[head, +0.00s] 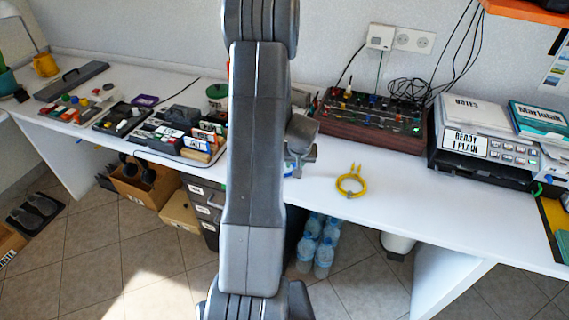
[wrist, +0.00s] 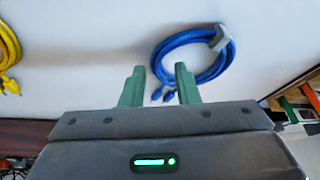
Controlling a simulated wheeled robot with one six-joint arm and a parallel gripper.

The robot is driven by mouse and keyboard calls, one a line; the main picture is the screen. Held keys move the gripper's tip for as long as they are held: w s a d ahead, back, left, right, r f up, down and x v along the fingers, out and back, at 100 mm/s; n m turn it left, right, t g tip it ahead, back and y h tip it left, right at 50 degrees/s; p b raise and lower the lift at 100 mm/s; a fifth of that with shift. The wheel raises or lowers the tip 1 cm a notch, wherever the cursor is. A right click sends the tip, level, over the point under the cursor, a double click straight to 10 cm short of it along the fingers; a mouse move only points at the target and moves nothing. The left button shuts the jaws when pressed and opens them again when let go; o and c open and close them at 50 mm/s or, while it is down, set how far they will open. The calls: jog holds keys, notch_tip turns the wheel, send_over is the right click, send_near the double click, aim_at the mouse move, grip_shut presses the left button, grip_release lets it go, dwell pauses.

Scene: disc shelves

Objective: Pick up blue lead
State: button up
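The blue lead (wrist: 187,50) lies coiled on the white desktop in the wrist view, with a grey tie (wrist: 220,39) at its upper right. Its two plug ends point down toward the gap between my fingers. My gripper (wrist: 160,75) has two green fingers apart with nothing between them. The coil shows beyond the fingertips, mostly to the right; I cannot tell the height gap. In the head view my gripper (head: 299,160) is beside my arm over the desk, and my arm hides most of the blue lead.
A yellow lead (head: 350,184) lies coiled on the desk to the right; it also shows in the wrist view (wrist: 8,55). A wooden-sided mixer (head: 368,125) stands behind it. Trays of cartridges (head: 180,132) are left of my arm.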

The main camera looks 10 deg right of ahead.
jog(key=shift+w+f, duration=0.3)
jog(key=shift+f, duration=0.3)
jog(key=shift+c, duration=0.2)
grip_shut()
jog(key=shift+r, duration=0.1)
